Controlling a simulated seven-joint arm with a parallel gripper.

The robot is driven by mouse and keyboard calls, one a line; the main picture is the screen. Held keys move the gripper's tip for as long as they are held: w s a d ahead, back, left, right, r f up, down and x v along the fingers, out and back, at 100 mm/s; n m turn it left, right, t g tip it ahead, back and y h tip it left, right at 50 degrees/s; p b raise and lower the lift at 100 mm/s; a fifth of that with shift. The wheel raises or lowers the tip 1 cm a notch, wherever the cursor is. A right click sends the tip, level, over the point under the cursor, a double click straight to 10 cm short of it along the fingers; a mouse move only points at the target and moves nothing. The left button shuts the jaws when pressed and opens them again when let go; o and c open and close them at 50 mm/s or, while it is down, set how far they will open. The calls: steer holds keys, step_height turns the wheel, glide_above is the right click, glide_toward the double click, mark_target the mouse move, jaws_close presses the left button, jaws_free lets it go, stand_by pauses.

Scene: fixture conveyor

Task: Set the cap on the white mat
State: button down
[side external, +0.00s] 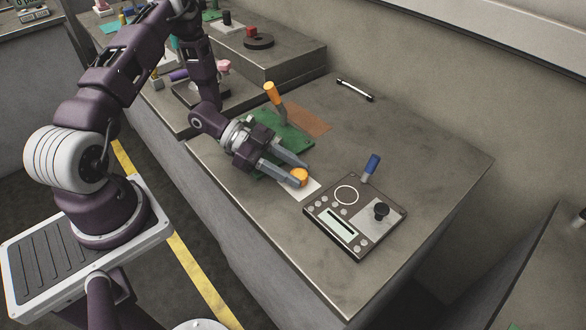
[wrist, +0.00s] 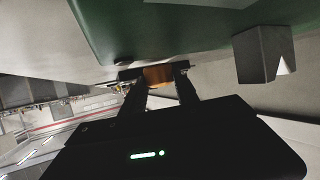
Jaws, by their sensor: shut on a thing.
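The orange cap (side external: 299,177) is between the fingertips of my gripper (side external: 297,172), which is shut on it. In the wrist view the cap (wrist: 158,76) shows as an orange-brown block between the two dark fingers (wrist: 160,82). The white mat (side external: 309,191) lies on the grey bench under and just beyond the fingertips, partly hidden by the cap and fingers. The cap appears over or at the mat; I cannot tell whether it touches it.
A dark control panel (side external: 331,229) with a black knob lies right of the mat. A blue-handled piece (side external: 371,166) stands behind it. A green plate (side external: 270,127) with an orange-handled tool (side external: 272,94) and a brown patch (side external: 306,119) are behind my gripper. The bench's right side is clear.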

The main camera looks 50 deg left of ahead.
steer(key=c, duration=0.9)
jaws_free()
steer(key=shift+o, duration=0.2)
steer(key=v, duration=0.7)
